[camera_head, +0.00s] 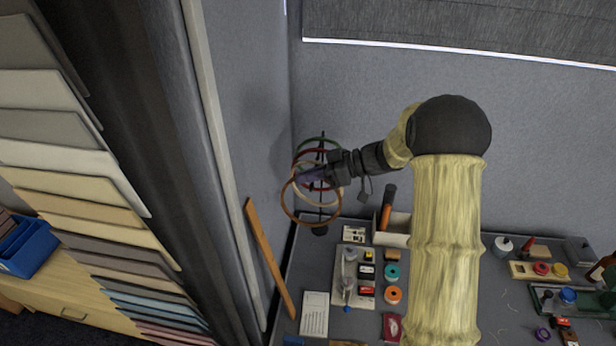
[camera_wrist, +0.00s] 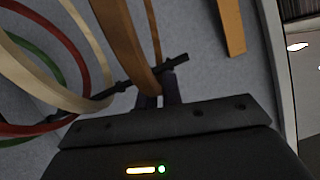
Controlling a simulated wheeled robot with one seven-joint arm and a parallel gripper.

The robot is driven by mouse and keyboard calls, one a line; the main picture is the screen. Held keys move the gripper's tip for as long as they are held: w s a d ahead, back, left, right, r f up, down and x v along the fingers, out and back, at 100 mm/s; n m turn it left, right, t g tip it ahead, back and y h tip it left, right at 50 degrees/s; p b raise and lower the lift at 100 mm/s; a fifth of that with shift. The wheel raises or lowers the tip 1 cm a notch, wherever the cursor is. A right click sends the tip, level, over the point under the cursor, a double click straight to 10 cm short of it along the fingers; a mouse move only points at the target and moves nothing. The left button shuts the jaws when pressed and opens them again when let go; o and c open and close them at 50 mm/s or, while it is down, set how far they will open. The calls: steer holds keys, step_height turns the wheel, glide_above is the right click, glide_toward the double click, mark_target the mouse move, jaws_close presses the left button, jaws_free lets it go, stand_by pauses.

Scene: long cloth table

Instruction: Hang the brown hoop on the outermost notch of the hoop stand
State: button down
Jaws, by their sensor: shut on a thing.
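The brown hoop (camera_head: 284,203) hangs from my gripper (camera_head: 303,178), which is shut on its upper edge. In the wrist view the brown hoop (camera_wrist: 122,38) runs down between the fingertips (camera_wrist: 158,98). The dark hoop stand (camera_head: 320,230) is by the wall corner. Its notched bar (camera_wrist: 175,65) passes across the held hoop in the wrist view, with the bar's end just right of it. I cannot tell whether the hoop touches the bar. Cream (camera_wrist: 72,100), red (camera_wrist: 95,65) and green (camera_wrist: 38,52) hoops hang further along the stand. My fingers partly hide the contact.
A wooden strip (camera_head: 269,258) leans on the wall to the left. The grey table carries a white paper (camera_head: 314,314), an open box with an orange-handled tool (camera_head: 385,217), and several spools and small items. Dark panels stand close on the left.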

steer(key=shift+w+d+f+p, duration=0.15)
steer(key=shift+f+p, duration=0.15)
steer(key=shift+p, duration=0.1)
